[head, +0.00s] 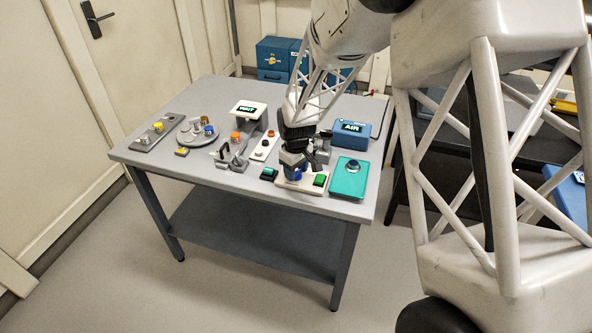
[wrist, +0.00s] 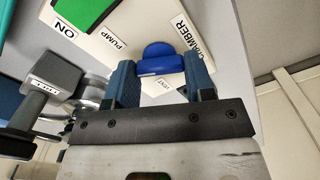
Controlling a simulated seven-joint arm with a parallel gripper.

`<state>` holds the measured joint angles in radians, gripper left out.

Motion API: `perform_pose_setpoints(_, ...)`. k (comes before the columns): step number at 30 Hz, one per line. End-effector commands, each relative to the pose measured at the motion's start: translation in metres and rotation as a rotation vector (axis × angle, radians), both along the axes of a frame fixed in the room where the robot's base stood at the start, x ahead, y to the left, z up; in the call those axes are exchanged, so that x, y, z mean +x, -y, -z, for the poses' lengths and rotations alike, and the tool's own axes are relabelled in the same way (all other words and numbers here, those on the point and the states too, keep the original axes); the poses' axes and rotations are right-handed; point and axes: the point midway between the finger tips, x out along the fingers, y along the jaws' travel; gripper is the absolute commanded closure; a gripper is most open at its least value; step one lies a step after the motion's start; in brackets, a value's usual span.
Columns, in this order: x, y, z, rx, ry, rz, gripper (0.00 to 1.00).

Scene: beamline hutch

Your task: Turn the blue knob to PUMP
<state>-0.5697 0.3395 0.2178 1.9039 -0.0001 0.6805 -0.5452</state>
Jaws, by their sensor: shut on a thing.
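The blue knob (wrist: 158,50) sits on a cream panel (wrist: 135,18) in the wrist view, between the two fingers of my gripper (wrist: 160,66). My gripper is shut on the knob. The PUMP label (wrist: 114,37) is up and left of the knob, the CHAMBER label (wrist: 189,38) up and right, and a partly hidden VENT label (wrist: 163,84) lies below it. I cannot tell which label the knob points at. In the head view my gripper (head: 297,163) points down over the panel at the table's front edge, and a bit of the blue knob (head: 297,174) shows below it.
A green button (head: 319,180) with an ON label (wrist: 65,30) is on the same panel. A teal box (head: 346,187) stands right of it. A blue AIR display (head: 351,132) is behind. Several other controls crowd the grey table (head: 235,183) to the left.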

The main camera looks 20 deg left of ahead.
Motion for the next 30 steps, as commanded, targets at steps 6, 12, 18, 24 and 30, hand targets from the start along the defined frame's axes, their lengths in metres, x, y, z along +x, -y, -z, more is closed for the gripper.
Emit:
perform_pose_setpoints(6,0.0004,0.0001,-0.0002,0.001,0.0,0.203,0.75)
perform_pose_setpoints(12,0.0008,0.0003,-0.0004,0.001,0.0,0.379,0.75)
perform_pose_setpoints(18,0.001,0.0005,-0.0003,0.0,0.0,0.51,0.75)
perform_pose_setpoints(24,0.0013,0.0004,-0.0011,0.001,0.0,0.584,0.75)
perform_pose_setpoints(30,0.0014,0.0005,-0.0012,0.002,0.001,0.607,0.75)
